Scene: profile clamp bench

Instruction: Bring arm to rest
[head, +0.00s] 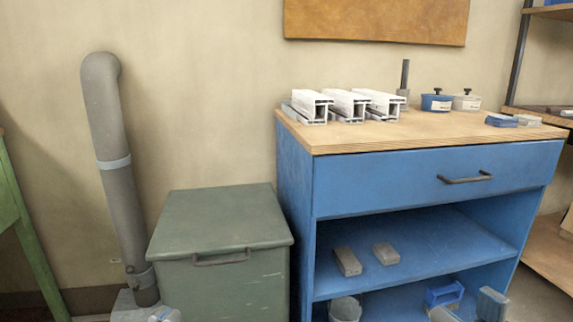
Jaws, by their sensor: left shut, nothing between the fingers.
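Three white profiles (349,104) lie side by side on the wooden bench top (420,132), clear of both grippers.
The grey-green lidded bin (220,220) stands left of the blue bench (400,185). A grey pipe (115,170) rises by the wall. Two small blocks (347,261) lie on the shelf; a bucket (345,308) and blue holder (445,293) are below. Two lidded containers (436,102) stand on top.

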